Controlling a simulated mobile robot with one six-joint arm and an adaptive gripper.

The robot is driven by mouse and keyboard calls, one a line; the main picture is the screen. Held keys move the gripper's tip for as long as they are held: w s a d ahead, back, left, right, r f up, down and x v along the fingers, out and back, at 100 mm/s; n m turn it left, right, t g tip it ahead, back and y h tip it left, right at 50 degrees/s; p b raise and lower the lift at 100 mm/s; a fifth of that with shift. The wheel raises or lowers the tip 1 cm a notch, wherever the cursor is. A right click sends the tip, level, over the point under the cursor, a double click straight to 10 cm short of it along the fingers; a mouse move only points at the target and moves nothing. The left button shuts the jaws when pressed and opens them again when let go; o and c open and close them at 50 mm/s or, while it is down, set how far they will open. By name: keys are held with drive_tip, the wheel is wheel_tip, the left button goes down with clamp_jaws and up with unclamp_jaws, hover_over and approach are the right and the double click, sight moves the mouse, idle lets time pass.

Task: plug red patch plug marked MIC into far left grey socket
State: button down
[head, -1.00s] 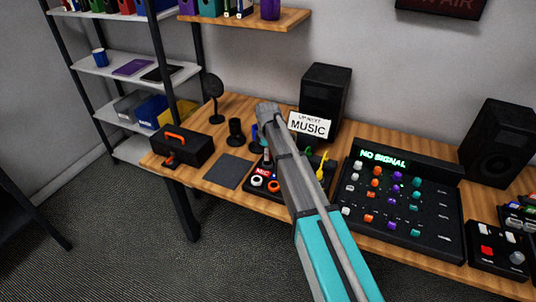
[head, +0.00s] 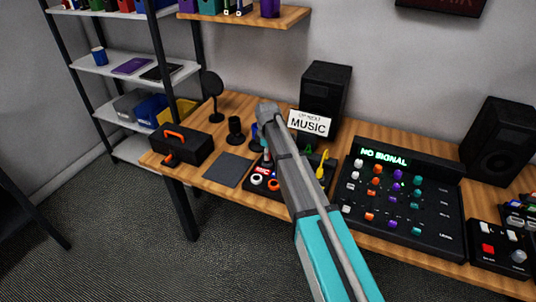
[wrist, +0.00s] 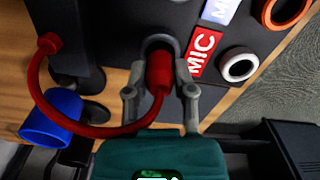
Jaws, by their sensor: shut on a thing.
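In the wrist view my gripper (wrist: 160,88) is shut on the red plug (wrist: 159,72), with one finger on each side. The plug's front end is at the dark grey ringed socket (wrist: 158,44) on the dark panel (wrist: 112,18). It looks lined up with the opening; how deep it sits I cannot tell. A red MIC label (wrist: 203,50) lies just right of it. The plug's red cable (wrist: 62,118) loops left to a red end piece (wrist: 48,43). In the head view my arm covers the plug; the MIC label (head: 262,171) shows beside it.
A white-ringed socket (wrist: 240,65) and an orange-ringed socket (wrist: 286,10) are right of the label. A blue cylinder (wrist: 50,118) stands left of my gripper. In the head view, a MUSIC sign (head: 311,123), a yellow plug (head: 322,165) and a mixer (head: 403,205) are close to my arm.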

drive_tip(key=shift+f+b, duration=0.3)
idle(0.5)
drive_tip(key=shift+c, duration=1.9)
unclamp_jaws()
drive_tip(key=o, duration=0.4)
drive_tip(key=shift+r, duration=0.2)
drive_tip(key=shift+r+p, duration=3.35)
drive_tip(key=shift+p, duration=0.2)
